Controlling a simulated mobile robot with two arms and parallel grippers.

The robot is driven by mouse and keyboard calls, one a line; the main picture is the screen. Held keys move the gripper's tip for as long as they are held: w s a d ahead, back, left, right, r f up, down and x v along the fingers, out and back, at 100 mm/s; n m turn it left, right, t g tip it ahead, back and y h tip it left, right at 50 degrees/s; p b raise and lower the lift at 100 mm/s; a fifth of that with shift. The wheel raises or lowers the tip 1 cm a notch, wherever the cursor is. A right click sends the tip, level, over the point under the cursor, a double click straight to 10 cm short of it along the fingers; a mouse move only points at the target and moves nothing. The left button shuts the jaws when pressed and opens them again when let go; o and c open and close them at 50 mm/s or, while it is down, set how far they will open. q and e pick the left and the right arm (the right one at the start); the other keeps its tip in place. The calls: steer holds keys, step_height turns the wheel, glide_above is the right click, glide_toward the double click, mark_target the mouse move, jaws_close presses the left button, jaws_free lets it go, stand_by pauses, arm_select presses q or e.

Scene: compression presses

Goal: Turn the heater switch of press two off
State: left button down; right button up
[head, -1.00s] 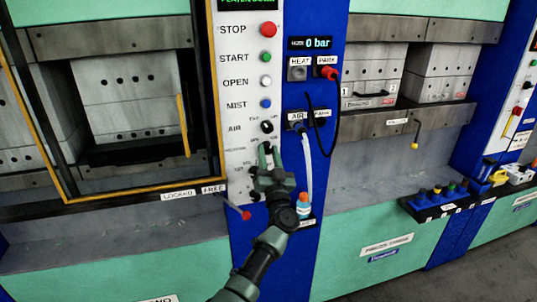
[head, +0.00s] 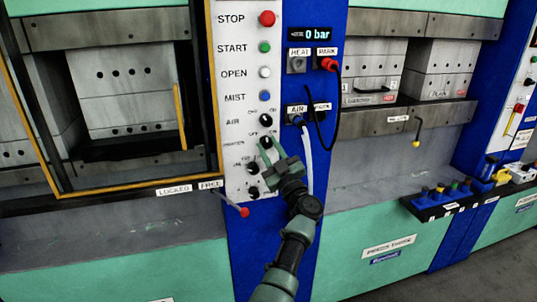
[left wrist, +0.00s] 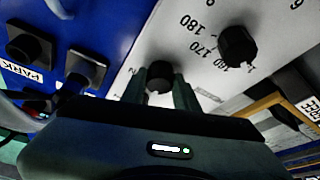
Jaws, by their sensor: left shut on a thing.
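The white control panel (head: 232,105) carries a column of coloured buttons with black knobs below. The knob that my left gripper holds (left wrist: 160,70) sits below the AIR knob (head: 265,122), beside a small label that I cannot read surely. My left gripper (head: 268,150) is shut on this knob, its fingers tilted up to the left in the head view. In the left wrist view, the two fingers (left wrist: 163,92) lie on either side of the knob. The fingers hide part of it, so its pointer position cannot be told. My right gripper is not in view.
A temperature dial (left wrist: 238,46) marked 160 to 180 is close to the held knob. A blue column (head: 330,85) with HEAT and PARK sockets and hanging hoses is to the right. A red-tipped lever (head: 243,211) juts out below the panel.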

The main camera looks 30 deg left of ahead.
arm_select(q)
steer(key=shift+w+d+n+g+b, duration=0.1)
steer(key=shift+n+g+b, duration=0.55)
steer(key=shift+n, duration=0.85)
steer(key=shift+d+n+g+b, duration=0.1)
steer(key=shift+n+g+b, duration=0.5)
steer(key=shift+n, duration=0.9)
steer(key=c, duration=1.1)
jaws_free()
steer(key=shift+o, duration=0.2)
